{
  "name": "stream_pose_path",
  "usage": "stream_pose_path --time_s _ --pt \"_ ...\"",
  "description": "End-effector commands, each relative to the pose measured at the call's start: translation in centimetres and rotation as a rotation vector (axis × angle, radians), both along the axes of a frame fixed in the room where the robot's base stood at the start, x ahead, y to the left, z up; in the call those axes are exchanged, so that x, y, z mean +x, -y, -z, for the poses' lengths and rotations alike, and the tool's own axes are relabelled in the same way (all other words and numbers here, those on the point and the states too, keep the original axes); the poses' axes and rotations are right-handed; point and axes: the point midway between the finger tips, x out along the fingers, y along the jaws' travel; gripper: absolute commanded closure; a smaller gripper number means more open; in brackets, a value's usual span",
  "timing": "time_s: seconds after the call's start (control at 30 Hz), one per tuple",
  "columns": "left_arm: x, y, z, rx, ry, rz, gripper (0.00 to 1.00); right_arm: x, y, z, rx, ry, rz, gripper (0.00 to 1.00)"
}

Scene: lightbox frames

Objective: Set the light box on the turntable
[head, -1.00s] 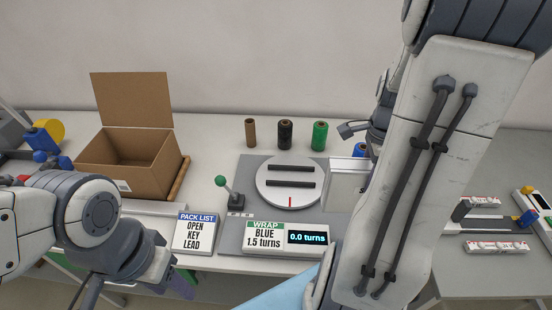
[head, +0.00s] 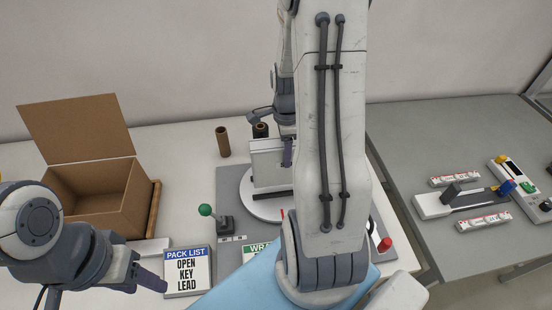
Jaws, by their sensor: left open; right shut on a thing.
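The light box (head: 264,165), a white upright slab with a pale top edge, is over the round white turntable (head: 258,210) on the grey base plate. My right gripper (head: 287,152) is shut on the light box at its right side, partly hidden by my own arm. A dark bar of the turntable shows at the box's lower edge; I cannot tell whether the box rests on it or is just above. The right part of the turntable is hidden behind my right arm. My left gripper (head: 150,279) is open and empty, low at the left, beside the pack list sign.
An open cardboard box (head: 98,195) stands at the left. A green-knobbed lever (head: 207,211) is left of the turntable, with the pack list sign (head: 187,270) in front. A brown roll (head: 223,142) stands behind. A grey side table (head: 450,140) holds several parts.

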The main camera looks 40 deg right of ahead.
Motion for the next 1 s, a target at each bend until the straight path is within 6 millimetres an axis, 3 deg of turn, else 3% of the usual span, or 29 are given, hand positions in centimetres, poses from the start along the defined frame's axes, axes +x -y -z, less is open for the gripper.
stream_pose_path --time_s 0.2,0.6,1.0 --pt "0.0 0.0 -0.9 0.0 0.0 0.001 0.5 2.2 -1.1 1.4 0.0 0.0 0.0 1.0" --pt "0.0 0.0 -2.2 0.0 0.0 0.004 0.5 2.3 -1.1 5.3 0.001 -0.002 0.004 1.0" --pt "0.0 0.0 -1.8 0.0 0.0 0.003 0.5 2.4 -1.1 6.0 -0.001 0.002 0.003 1.0"
